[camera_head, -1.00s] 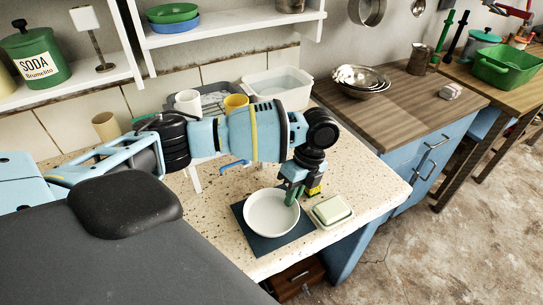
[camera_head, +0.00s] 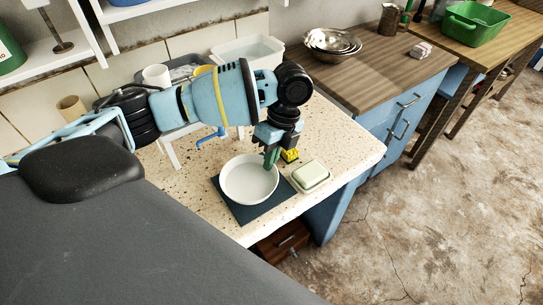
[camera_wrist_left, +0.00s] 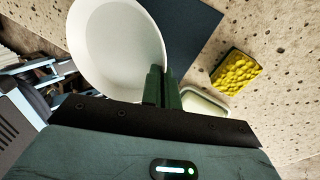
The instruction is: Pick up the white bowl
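The white bowl (camera_head: 247,182) is over a dark square mat (camera_head: 248,213) on the speckled stone counter. I cannot tell whether it touches the mat. My left gripper (camera_head: 270,158) points down at the bowl's far right rim. In the left wrist view the bowl (camera_wrist_left: 112,45) fills the upper left, and the two green fingers (camera_wrist_left: 162,88) are close together, one inside and one outside the rim, so the gripper looks shut on it. The mat (camera_wrist_left: 190,35) shows beyond the bowl. My right gripper is not in view.
A pale soap dish (camera_head: 311,176) and a yellow sponge (camera_head: 290,155) lie just right of the bowl. The counter's front edge is close to the mat.

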